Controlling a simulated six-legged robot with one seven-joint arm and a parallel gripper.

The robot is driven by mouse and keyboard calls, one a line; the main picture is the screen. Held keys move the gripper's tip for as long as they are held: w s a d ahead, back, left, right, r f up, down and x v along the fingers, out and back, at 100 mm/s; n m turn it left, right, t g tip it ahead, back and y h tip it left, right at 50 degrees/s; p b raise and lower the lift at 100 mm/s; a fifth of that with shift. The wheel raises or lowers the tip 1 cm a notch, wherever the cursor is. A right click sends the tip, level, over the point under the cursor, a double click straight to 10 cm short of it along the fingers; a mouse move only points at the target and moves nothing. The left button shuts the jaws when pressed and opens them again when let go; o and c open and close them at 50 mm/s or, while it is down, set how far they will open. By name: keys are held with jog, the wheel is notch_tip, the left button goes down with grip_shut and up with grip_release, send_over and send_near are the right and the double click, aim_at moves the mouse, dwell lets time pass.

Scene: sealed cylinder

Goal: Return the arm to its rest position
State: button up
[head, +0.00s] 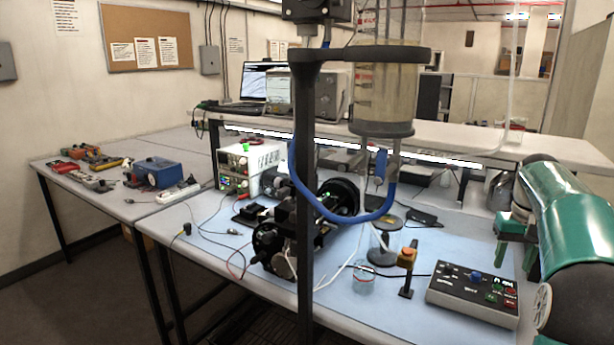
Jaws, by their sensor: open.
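I cannot make out my gripper or its fingertips anywhere in the head view. A clear upright cylinder (385,95) with pale yellowish contents stands right of the centre. A dark ring (418,55) goes around its upper part and joins a black post (306,130). A blue hose (348,217) hangs in a loop below the cylinder. Black machinery (268,240) with round housings and small green lights sits around the post at bench height. I cannot tell whether any of it belongs to my arm.
A blue-matted bench (215,210) holds a power supply (250,163), a grey control box (473,293) and loose cables. A large green machine (565,200) fills the right edge. A side table (115,210) with tools stands at left. Open floor shows at lower left.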

jog(key=s+a+r+n+t, duration=0.1)
jog(key=s+a+r, duration=0.25)
jog(key=a, duration=0.65)
jog(key=s+a+r+n+t, duration=0.1)
jog(key=s+a+r, duration=0.1)
jog(key=s+a, duration=0.5)
jog(key=s+a+f+t, duration=0.1)
jog(key=s+a+f, duration=0.3)
jog(key=s+a, duration=0.3)
jog(key=s+a+f+n+t, duration=0.1)
jog(key=s+a+f+t, duration=0.1)
jog(key=s+a+f, duration=0.3)
jog(key=s+a, duration=0.2)
jog(key=a, duration=0.2)
jog(key=shift+s+n, duration=0.3)
